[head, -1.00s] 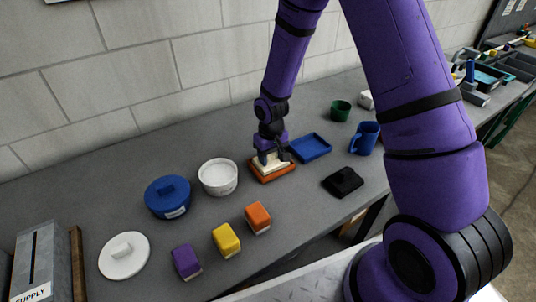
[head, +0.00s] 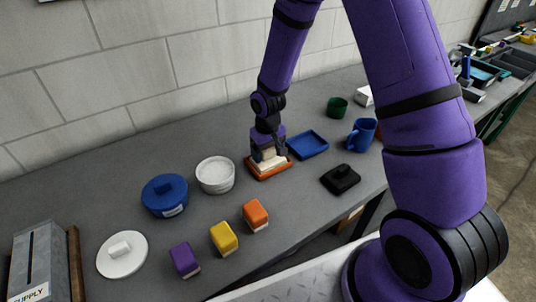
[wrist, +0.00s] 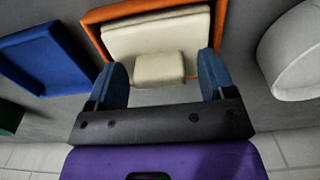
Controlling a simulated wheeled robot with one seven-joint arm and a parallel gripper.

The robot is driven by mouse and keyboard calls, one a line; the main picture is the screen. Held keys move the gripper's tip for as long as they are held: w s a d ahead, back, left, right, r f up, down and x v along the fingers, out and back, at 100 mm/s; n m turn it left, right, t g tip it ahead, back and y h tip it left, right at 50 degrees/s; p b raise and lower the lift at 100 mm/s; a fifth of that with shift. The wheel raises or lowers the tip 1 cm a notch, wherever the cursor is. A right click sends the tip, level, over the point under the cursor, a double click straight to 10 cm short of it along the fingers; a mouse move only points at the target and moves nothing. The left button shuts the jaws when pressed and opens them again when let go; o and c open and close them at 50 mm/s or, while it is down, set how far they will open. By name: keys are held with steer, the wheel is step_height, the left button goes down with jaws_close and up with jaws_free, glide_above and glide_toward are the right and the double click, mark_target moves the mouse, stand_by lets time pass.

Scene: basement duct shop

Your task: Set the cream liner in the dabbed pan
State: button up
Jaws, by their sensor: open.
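The cream liner (head: 271,164) lies in the orange pan (head: 270,175) on the bench. In the wrist view the liner (wrist: 190,31) is inside the rim of the orange pan (wrist: 92,22), and its block-shaped grip (wrist: 158,67) faces me. I cannot tell if it is fully seated. My gripper (head: 267,155) is directly over it. In the wrist view my gripper's (wrist: 162,78) fingers are open, one on each side of the grip, with gaps showing. A blue pan (head: 308,145) lies empty just to the right. No dab is visible on either pan.
Orange (head: 256,215), yellow (head: 224,238) and purple (head: 184,260) blocks line the front. A black piece (head: 341,179), a blue mug (head: 362,135) and a green cup (head: 337,107) are right.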

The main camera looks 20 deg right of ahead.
step_height(320, 180, up, 11)
step_height(320, 180, up, 11)
steer(key=t, duration=0.2)
glide_above(268, 150)
steer(key=s+d, duration=0.3)
steer(key=s, duration=0.2)
steer(key=s+d+r+m+t, duration=0.1)
steer(key=s+d+r, duration=0.1)
steer(key=s+r, duration=0.5)
steer(key=s+d+r+m+t, duration=0.1)
steer(key=s+d+r+t, duration=0.1)
steer(key=s+r, duration=0.6)
steer(key=s, duration=0.7)
steer(key=shift+r, duration=0.3)
